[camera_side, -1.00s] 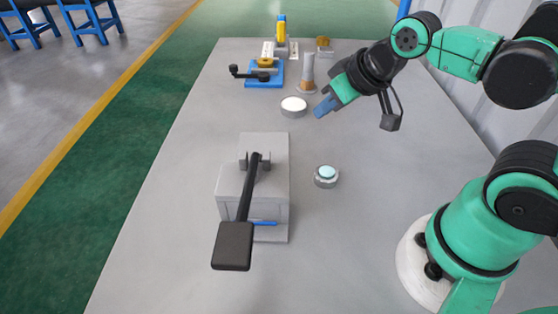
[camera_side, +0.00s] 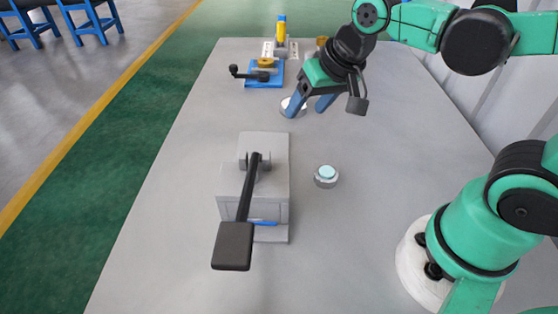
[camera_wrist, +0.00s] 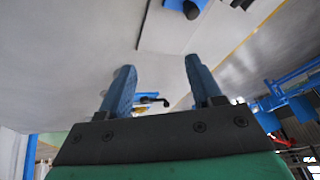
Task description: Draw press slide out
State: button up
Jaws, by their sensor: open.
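The grey press (camera_side: 265,145) stands on the table at centre-left in the side view. Its long black lever (camera_side: 247,195) ends in a dark block (camera_side: 232,246) at the front. A blue bar (camera_side: 262,223) shows low on the press's front, partly behind the lever; it looks like the slide's handle. My gripper (camera_side: 309,106) is open and empty, behind and to the right of the press and apart from it. In the wrist view the two blue fingers of my gripper (camera_wrist: 160,65) stand apart with nothing between the tips.
A round button (camera_side: 326,176) sits right of the press. A blue base with a black crank (camera_side: 264,74) and a yellow-topped post (camera_side: 281,29) stand farther back.

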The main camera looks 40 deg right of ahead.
aim_at(260, 156)
jog(key=w+a+f+m+g, duration=0.1)
jog(key=w+a+f+m, duration=0.1)
jog(key=m, duration=0.1)
jog(key=w+a+f+m+g, duration=0.1)
jog(key=m+g, duration=0.1)
jog(key=m, duration=0.1)
jog(key=w+a+f+m+g, duration=0.2)
jog(key=m, duration=0.1)
jog(key=shift+w+a+f, duration=0.3)
jog(key=shift+w, duration=0.05)
jog(key=shift+a+f+m, duration=0.1)
jog(key=shift+f+m, duration=0.15)
jog(key=shift+m, duration=0.15)
jog(key=shift+w+f, duration=0.1)
jog(key=shift+f, duration=2.8)
grip_shut()
